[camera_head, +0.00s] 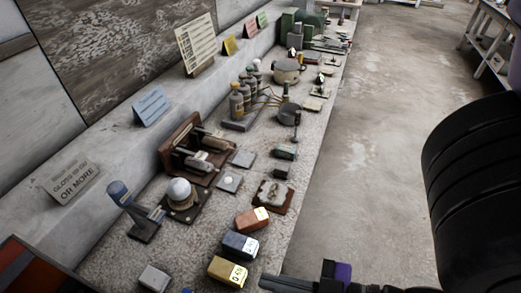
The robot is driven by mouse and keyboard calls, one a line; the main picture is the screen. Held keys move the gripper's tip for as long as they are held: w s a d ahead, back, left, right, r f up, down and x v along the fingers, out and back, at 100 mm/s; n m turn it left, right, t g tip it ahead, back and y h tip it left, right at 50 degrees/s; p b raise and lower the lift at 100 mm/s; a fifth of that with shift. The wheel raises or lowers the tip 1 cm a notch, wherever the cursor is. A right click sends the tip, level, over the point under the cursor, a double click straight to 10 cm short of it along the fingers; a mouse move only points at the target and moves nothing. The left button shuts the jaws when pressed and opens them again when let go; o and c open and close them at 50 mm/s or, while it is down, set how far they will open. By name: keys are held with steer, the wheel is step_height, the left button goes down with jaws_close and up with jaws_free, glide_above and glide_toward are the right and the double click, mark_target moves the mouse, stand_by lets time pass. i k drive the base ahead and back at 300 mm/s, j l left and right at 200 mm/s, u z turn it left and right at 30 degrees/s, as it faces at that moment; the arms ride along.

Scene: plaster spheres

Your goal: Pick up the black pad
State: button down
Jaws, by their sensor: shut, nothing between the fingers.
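I cannot tell for sure which thing is the black pad. A flat black plate (206,204) lies on the bench with a white dome on a round brass-coloured base on top of it. Two small dark blocks, one (285,152) behind the other (281,172), lie farther along the bench. My gripper (268,283) shows at the bottom edge, partly cut off, dark with a purple part behind it. Its fingers are shut and empty, beside the bench's front edge and apart from these things.
The stone bench (305,170) is crowded. An orange block (252,220), a blue block (240,246) and a yellow block (227,272) stand near my gripper. A blue-headed lever (119,192) stands left of the dome. Bare floor (390,150) lies to the right.

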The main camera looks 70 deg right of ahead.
mark_target(282, 170)
steer(key=k+z, duration=0.15)
steer(key=z, duration=0.2)
steer(key=k+j+z, duration=0.1)
steer(key=z, duration=0.3)
steer(key=k+z, duration=0.15)
steer(key=z, duration=0.2)
